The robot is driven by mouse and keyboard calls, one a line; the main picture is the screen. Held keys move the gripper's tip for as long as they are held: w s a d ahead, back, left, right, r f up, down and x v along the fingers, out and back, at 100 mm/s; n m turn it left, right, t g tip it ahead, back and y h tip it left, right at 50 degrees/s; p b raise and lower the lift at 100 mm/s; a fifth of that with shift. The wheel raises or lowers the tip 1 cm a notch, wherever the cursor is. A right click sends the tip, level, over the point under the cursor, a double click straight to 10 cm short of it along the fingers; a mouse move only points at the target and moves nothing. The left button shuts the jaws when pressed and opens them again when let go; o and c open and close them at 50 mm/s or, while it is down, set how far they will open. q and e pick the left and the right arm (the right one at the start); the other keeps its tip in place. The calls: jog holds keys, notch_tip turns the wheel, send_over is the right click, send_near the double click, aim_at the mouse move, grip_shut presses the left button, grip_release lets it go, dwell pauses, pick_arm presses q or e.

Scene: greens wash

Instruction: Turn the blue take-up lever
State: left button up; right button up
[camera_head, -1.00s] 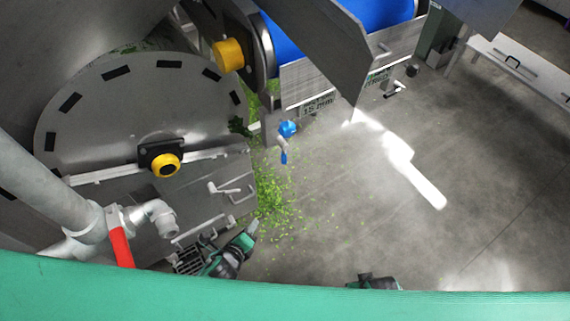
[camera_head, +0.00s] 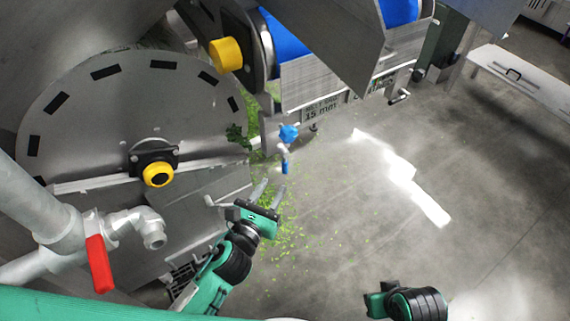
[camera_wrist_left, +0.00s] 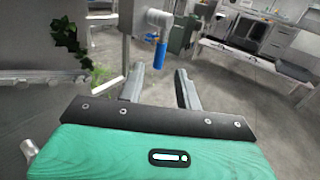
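The blue take-up lever (camera_head: 285,167) hangs below a blue knob (camera_head: 288,132) at the lower left corner of the conveyor. In the left wrist view the blue lever (camera_wrist_left: 160,55) hangs upright under a silver fitting, beyond the fingertips. My left gripper (camera_head: 269,190) is open and empty, just below the lever and a little left of it, not touching it. Its two fingers stand apart in the left wrist view (camera_wrist_left: 164,80). My right arm's end (camera_head: 378,302) shows at the bottom edge; its fingers cannot be made out.
The conveyor (camera_head: 330,75) with its metal side plates is above. The round drum face (camera_head: 90,115) with a yellow-capped bearing (camera_head: 157,174) is at left. A pipe with a red valve handle (camera_head: 99,264) stands at lower left. The floor (camera_head: 340,215) at right is clear, with scattered green bits.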

aim_at(284, 168)
pick_arm(q)
jog(key=x, duration=0.9)
jog(key=shift+f, duration=0.1)
grip_shut()
